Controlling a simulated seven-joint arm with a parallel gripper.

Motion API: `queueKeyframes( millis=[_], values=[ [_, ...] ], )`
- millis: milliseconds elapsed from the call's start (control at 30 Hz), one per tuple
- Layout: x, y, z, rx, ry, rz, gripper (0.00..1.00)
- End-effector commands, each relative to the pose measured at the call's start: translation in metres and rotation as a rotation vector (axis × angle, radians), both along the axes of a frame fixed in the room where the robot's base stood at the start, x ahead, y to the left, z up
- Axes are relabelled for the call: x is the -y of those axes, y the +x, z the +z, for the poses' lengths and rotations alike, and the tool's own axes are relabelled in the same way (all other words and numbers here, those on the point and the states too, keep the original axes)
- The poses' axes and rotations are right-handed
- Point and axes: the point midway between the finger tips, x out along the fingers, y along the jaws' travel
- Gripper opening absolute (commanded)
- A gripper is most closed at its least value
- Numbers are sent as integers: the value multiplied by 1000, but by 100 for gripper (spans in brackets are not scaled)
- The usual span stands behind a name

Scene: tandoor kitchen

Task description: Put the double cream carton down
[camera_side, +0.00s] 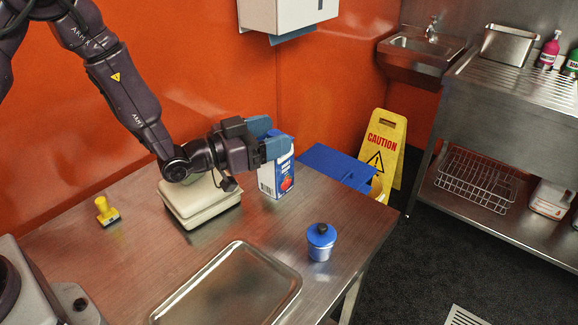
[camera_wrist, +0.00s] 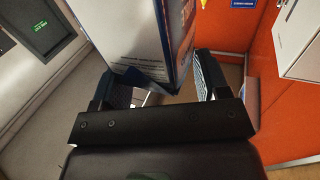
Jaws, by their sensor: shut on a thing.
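The double cream carton (camera_side: 277,182), white and blue with a red picture near its base, is upright at the back right of the steel table (camera_side: 205,255). My gripper (camera_side: 275,146) is shut on its upper part, coming from the left. I cannot tell whether its base touches the table or hangs just above it. In the wrist view the carton (camera_wrist: 138,38) stands between the two fingers of my gripper (camera_wrist: 160,84), and its lower part is out of sight.
A cream lidded box (camera_side: 203,203) sits left of the carton under my wrist. A blue-lidded pot (camera_side: 320,244) and a metal tray (camera_side: 227,286) are in front. A yellow-handled stamp (camera_side: 106,212) is at left. Beyond the table edge are a blue panel (camera_side: 335,163) and a caution sign (camera_side: 382,150).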

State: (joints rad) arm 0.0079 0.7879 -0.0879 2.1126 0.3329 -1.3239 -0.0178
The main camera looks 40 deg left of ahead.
Motion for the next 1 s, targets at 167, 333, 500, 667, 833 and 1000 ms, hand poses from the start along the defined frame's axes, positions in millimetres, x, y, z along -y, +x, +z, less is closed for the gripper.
queueKeyframes(
  millis=[167, 333, 500, 667, 833, 1000],
  values=[
    [5, 26, -35, -1, 0, 0, 18],
    [7, 39, -49, 0, 1, 0, 18],
    [9, 46, -65, -3, 0, 1, 18],
    [8, 45, -85, -1, -1, 1, 18],
    [8, 46, -87, 2, -1, 1, 18],
    [8, 45, -88, 1, 0, 1, 18]
  ],
)
